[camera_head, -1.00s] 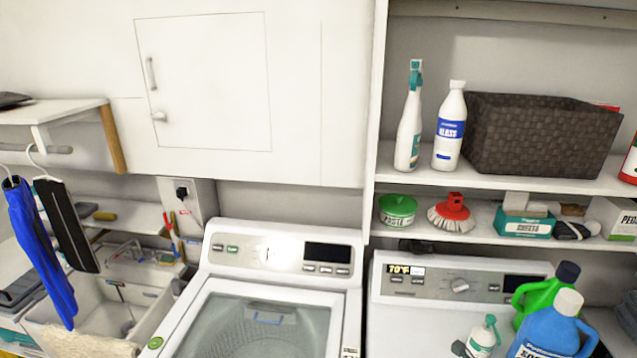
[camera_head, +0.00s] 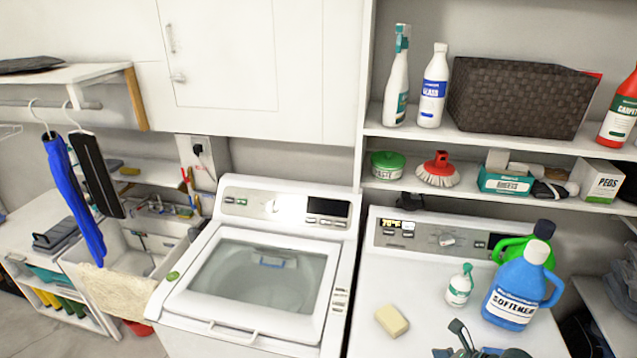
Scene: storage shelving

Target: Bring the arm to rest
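My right gripper (camera_head: 482,344) shows only in part at the bottom edge, right of centre, over the front of the dryer top. Its dark grey fingers look spread apart, with nothing seen between them. A small white spray bottle with a green top (camera_head: 460,286) stands upright on the dryer, beyond the gripper and apart from it. My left gripper is out of view.
A blue softener jug (camera_head: 517,292), a green jug (camera_head: 512,247) and a yellow sponge (camera_head: 392,320) are on the dryer (camera_head: 385,275). The washer (camera_head: 258,265) is at its left. Shelves with a dark basket (camera_head: 517,97) are above.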

